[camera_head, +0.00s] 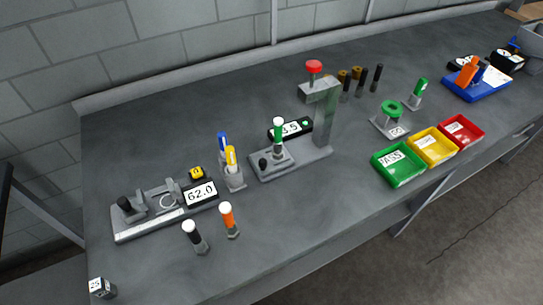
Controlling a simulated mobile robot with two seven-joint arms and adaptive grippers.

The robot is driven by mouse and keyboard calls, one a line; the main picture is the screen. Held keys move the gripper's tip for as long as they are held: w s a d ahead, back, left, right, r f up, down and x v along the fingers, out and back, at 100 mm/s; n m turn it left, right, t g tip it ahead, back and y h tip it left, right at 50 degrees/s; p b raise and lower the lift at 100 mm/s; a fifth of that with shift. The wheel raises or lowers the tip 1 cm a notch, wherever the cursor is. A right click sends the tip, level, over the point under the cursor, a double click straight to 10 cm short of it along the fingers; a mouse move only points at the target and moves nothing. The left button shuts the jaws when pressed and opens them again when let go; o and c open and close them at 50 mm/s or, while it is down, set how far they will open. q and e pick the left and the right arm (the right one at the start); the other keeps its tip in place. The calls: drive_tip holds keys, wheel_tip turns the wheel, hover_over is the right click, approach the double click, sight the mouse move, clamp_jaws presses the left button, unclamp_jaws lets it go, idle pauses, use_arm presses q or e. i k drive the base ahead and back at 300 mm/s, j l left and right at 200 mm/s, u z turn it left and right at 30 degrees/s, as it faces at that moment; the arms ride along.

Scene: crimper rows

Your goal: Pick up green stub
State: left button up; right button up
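I cannot tell which one the task names. An orange stub (227,216) and a black stub (191,232), both white-topped, stand near the front edge. Neither of my grippers is in view.
A gauge with display (201,193) sits left, beside a cup (235,181) with blue and yellow pieces. Green (399,179), yellow (447,159) and red (474,142) trays line the front right. The front middle bench is clear.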

sight(277, 150)
drive_tip(key=z, duration=1.4)
drive_tip(key=k+u, duration=0.1)
drive_tip(key=u, duration=1.05)
drive_tip(key=k+l+u, duration=0.4)
drive_tip(key=i+l, duration=0.05)
drive_tip(key=l, duration=0.05)
